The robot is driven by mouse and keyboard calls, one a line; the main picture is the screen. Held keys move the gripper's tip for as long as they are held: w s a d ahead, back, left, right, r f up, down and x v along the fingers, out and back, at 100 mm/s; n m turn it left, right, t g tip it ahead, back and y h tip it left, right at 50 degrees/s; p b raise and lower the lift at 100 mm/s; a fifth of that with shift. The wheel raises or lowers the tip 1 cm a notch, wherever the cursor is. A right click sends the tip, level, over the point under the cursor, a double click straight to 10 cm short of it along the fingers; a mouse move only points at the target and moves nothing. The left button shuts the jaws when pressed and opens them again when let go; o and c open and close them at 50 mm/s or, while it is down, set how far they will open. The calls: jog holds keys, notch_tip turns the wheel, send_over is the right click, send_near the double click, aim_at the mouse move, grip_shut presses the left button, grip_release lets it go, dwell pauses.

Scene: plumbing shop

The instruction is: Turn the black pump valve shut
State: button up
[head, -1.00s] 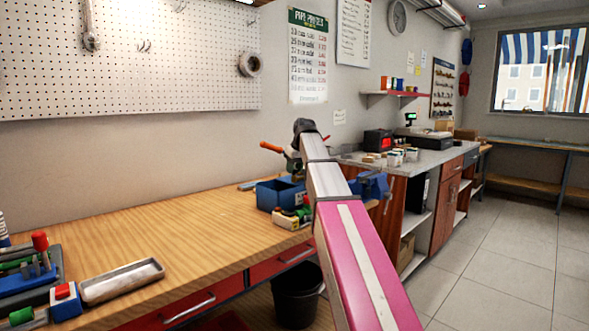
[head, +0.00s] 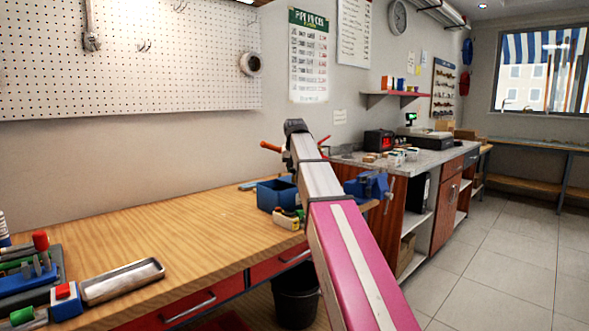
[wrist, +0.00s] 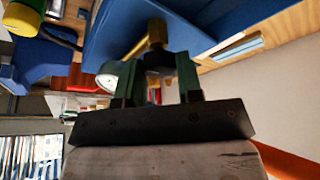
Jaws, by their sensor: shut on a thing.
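In the wrist view my gripper (wrist: 157,75) has its two green fingers closed on either side of a small black part (wrist: 158,59), which looks like the black pump valve. A brass fitting (wrist: 157,32) sits directly beyond it, by a large blue body. A round white-faced gauge (wrist: 108,76) is just left of the fingers. The fingers hide the sides of the black part, so its turn angle is unclear. In the head view my own arm hides the gripper and the valve.
A blue bin (head: 276,195) and a blue vise (head: 370,186) flank my arm on the wooden bench (head: 190,230). An orange-red handle (head: 270,146) sticks out left of the arm, and a red one (head: 324,140) right of it. A metal tray (head: 122,281) lies front left.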

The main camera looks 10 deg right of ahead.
jog(key=shift+m, duration=0.4)
jog(key=o, duration=0.6)
